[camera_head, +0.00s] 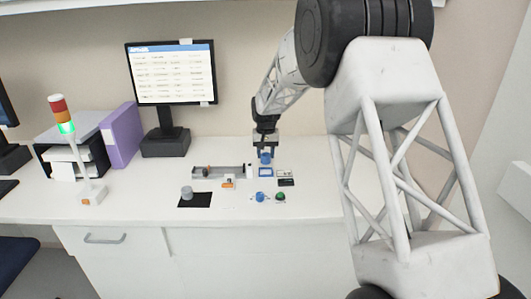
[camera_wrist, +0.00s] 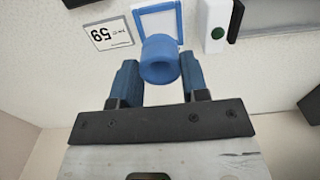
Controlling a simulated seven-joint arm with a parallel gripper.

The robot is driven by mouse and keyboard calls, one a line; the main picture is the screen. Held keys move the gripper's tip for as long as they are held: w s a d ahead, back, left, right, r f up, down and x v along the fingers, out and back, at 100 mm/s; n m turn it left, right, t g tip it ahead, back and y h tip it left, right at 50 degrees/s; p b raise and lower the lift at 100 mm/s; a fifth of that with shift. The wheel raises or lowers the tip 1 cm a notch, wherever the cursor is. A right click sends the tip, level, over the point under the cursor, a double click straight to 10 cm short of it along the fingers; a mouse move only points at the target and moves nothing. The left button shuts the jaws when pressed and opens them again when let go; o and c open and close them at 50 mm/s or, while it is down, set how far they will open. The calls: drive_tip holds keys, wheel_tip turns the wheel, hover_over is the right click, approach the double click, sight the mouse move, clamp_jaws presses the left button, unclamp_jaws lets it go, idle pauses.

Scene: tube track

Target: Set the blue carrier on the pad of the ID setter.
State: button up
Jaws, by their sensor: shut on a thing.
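My gripper (camera_head: 266,147) is shut on the blue carrier (camera_head: 265,158). In the wrist view the carrier (camera_wrist: 160,62) is a short blue cylinder with a hollow top, between the two blue fingers of my gripper (camera_wrist: 160,82). The pad of the ID setter (camera_head: 265,172) is a white square with a blue frame. In the wrist view the pad (camera_wrist: 160,24) shows just beyond the carrier, which overlaps its near edge. I cannot tell the height of the carrier above the bench.
A grey track (camera_head: 216,171) lies left of the pad. A grey cylinder (camera_head: 187,191) stands on a black mat (camera_head: 196,204). Small blue (camera_head: 260,196) and green (camera_head: 280,196) pieces sit in front. A monitor (camera_head: 172,72) and signal lamp (camera_head: 64,125) stand at the left.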

sight(266, 162)
drive_tip(key=shift+f, duration=2.25)
drive_tip(key=shift+f, duration=0.15)
drive_tip(key=o, duration=0.9)
drive_tip(key=shift+c, duration=0.2)
drive_tip(key=shift+r, duration=3.9)
